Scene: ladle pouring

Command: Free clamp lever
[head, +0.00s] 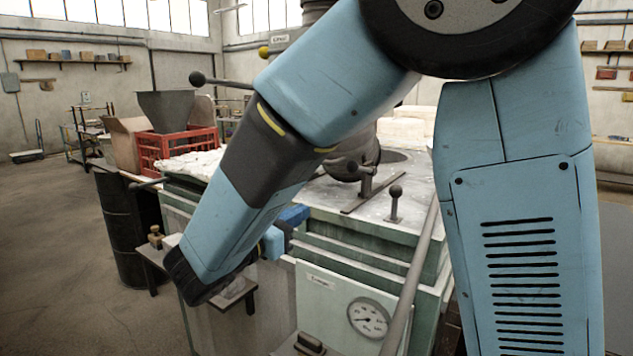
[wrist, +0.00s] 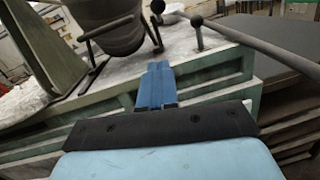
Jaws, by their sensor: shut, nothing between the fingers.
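My gripper (head: 295,213) is at the near edge of the bench top in the head view. In the wrist view its blue fingers (wrist: 158,68) are together and empty, pointing over the bench edge. A short upright lever with a dark ball knob (head: 395,203) stands on the bench top, to the right of the fingers and apart from them. It also shows in the wrist view (wrist: 197,32). A second ball-knobbed lever (head: 367,183) stands beside the dark pot (head: 345,168), which my arm partly hides. I cannot tell which lever is the clamp lever.
A long grey bar (head: 412,275) slants past the bench's right side; it also crosses the wrist view (wrist: 262,46). A dial gauge (head: 368,317) is on the front panel. A red crate (head: 180,148) stands at the back left. The floor (head: 60,220) at left is clear.

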